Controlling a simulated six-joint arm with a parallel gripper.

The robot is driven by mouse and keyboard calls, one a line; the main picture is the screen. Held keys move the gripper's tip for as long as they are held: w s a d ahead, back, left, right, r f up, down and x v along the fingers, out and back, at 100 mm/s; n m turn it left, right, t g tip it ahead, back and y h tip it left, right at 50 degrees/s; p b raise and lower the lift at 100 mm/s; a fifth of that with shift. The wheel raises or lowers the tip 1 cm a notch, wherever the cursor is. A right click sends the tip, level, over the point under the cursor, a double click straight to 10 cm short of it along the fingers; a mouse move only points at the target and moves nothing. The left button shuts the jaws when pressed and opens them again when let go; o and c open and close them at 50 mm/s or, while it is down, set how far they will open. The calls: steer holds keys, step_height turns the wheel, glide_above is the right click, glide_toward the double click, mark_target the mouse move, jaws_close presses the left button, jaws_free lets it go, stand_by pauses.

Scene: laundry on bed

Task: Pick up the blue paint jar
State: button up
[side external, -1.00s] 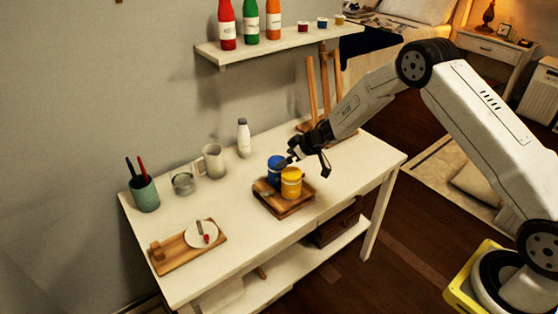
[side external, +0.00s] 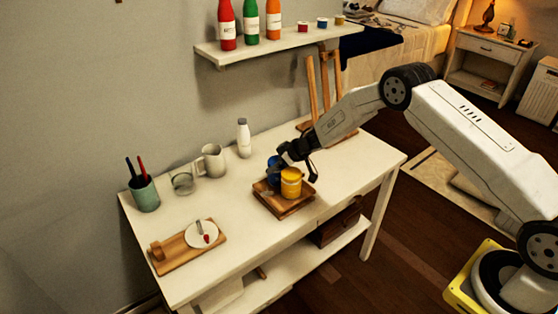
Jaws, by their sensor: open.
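The blue paint jar (side external: 271,176) stands on a small wooden tray (side external: 285,210) on the white table. It is partly hidden by my gripper and by a yellow paint jar (side external: 291,183) in front of it. My gripper (side external: 295,168) is dark, open and at the blue jar, over its top and right side. One finger reaches down to the right, just behind the yellow jar. Whether the fingers are around the blue jar or only above it, I cannot tell.
A grey mug (side external: 212,161), a glass (side external: 183,183), a white bottle (side external: 243,138) and a green pen cup (side external: 145,194) stand toward the wall. A board with a white palette (side external: 201,234) lies at the front left. A wooden easel (side external: 326,95) stands behind. The table's right end is clear.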

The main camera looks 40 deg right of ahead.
stand_by(0.4)
steer(key=c, duration=1.2)
steer(key=shift+r, duration=0.2)
step_height(320, 180, up, 18)
steer(key=shift+f, duration=0.15)
